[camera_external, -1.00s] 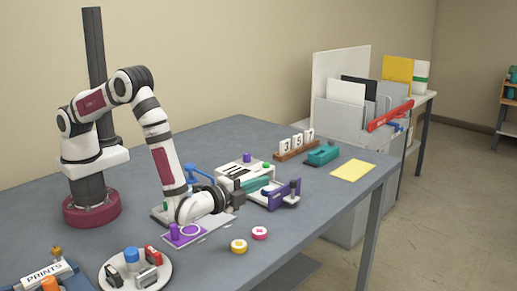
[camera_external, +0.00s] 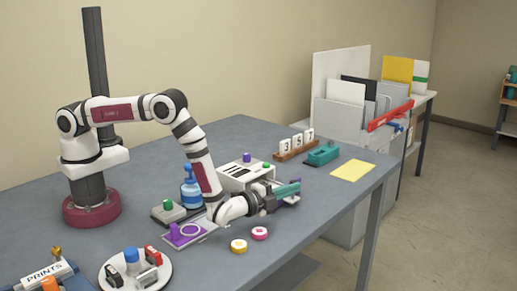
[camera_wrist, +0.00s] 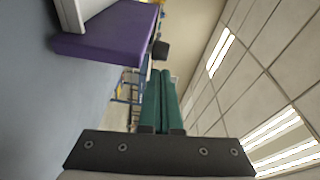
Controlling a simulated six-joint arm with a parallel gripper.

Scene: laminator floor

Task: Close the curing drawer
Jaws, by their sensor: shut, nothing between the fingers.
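The white curing machine (camera_external: 243,174) stands near the middle of the table. Its purple drawer front is mostly hidden behind my gripper in the external view; in the wrist view the purple drawer (camera_wrist: 108,34) shows at upper left, beside a white part. A dark knob (camera_wrist: 161,49) shows at the purple front's far side. My gripper (camera_external: 294,188) is shut and empty, its teal fingers together over the drawer-front area; they also show in the wrist view (camera_wrist: 161,88). I cannot tell whether they touch the drawer.
Yellow (camera_external: 239,246) and pink (camera_external: 260,233) discs lie in front of the gripper. A number rack (camera_external: 296,146), a teal stapler-like tool (camera_external: 323,154) and yellow paper (camera_external: 353,170) lie farther right.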

